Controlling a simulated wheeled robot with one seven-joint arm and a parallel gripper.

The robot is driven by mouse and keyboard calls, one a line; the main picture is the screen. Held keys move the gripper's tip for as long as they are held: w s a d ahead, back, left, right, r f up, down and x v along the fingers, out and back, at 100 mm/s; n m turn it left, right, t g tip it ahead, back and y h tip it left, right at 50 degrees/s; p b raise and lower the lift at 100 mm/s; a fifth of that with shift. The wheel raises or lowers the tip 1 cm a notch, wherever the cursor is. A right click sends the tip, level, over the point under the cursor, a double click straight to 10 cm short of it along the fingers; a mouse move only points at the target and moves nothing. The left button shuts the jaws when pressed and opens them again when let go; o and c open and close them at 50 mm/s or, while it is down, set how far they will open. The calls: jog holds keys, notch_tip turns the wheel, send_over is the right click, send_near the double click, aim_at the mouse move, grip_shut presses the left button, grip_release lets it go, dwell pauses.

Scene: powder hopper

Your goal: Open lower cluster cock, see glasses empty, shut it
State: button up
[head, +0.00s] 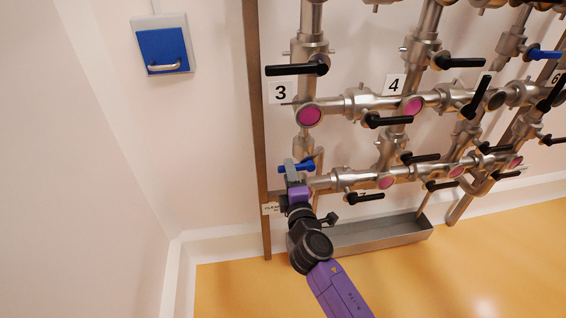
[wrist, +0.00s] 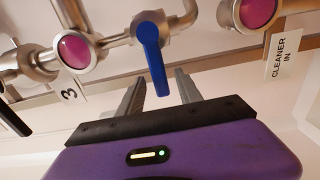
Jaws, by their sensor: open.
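A blue cock handle (head: 309,167) sits on the vertical pipe at the left of the pipework, below the number 3 sign. It also shows in the wrist view (wrist: 152,60), its lever pointing down between my fingers. My gripper (head: 290,166) is open around the lever's end; I cannot tell if either finger touches it. It shows open in the wrist view (wrist: 159,78) too. Round sight glasses look pink: one beside the number 3 sign (head: 309,116), one near the number 4 sign (head: 413,106), and several on the lower row, such as this glass (head: 386,182).
Several black-handled cocks, such as this lever (head: 365,197), crowd the pipes to the right. A brown post (head: 256,120) stands close left. A "CLEANER IN" label (wrist: 283,57) hangs at right in the wrist view. A metal trough (head: 380,236) lies below. Floor in front is clear.

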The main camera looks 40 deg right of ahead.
jog(key=shift+x, duration=2.7)
grip_shut()
jog(key=shift+s, duration=0.1)
